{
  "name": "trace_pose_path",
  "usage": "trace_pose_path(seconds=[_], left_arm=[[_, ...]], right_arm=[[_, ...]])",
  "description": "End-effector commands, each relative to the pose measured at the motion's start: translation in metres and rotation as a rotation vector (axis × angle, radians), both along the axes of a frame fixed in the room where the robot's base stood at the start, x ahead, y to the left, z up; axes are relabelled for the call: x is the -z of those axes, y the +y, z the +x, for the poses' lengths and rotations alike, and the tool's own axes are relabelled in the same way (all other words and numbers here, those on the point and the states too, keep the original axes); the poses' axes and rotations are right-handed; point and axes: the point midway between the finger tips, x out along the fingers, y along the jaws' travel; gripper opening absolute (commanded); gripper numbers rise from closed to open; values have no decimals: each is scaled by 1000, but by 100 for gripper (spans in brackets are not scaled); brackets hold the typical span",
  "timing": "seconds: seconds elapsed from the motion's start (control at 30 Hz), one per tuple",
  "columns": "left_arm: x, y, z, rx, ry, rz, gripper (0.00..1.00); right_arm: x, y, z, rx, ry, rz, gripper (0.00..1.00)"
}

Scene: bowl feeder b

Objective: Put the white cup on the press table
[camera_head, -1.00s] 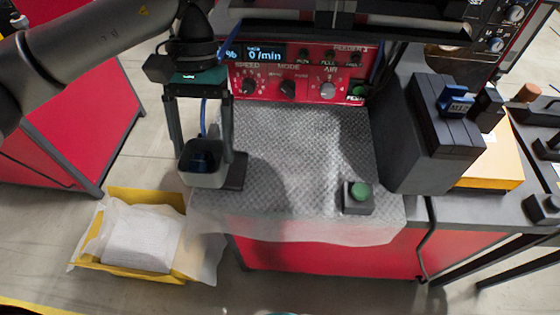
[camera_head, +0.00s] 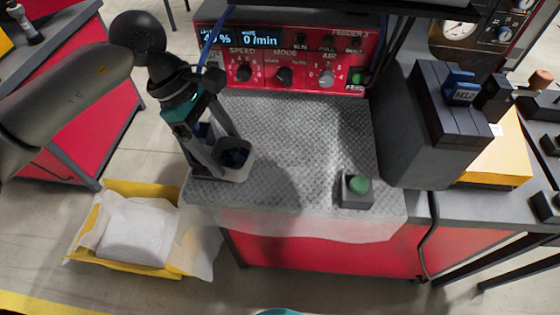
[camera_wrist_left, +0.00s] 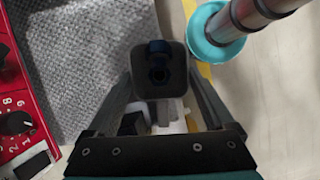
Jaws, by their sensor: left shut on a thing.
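In the left wrist view the cup (camera_wrist_left: 144,88) sits between the two fingers (camera_wrist_left: 158,85) and looks dark grey. The cup is over the left part of the grey textured mat (camera_head: 300,135); I cannot tell whether it touches it. No surface is marked as the press table. My right gripper is out of view.
A red control panel (camera_head: 300,75) with dials stands behind the mat. A green button box (camera_head: 357,191) is at the mat's front right, beside a tall dark grey block (camera_head: 405,140). A yellow lined crate (camera_head: 150,265) is at lower left. The mat's middle is clear.

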Motion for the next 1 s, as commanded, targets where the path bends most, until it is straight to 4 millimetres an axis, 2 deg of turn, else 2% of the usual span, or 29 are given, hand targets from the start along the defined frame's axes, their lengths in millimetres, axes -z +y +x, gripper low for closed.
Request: trace_pose_path(seconds=[0.2, 0.4, 0.6, 1.0], left_arm=[[13, -4, 9, -342, -2, -3, 20], [19, -5, 16, -608, -2, -3, 20], [21, -5, 21, -780, 0, -3, 20], [24, -5, 26, -961, 1, -4, 20]], right_arm=[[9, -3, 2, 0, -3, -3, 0], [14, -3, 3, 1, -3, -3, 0], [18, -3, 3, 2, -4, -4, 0], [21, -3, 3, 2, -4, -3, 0]])
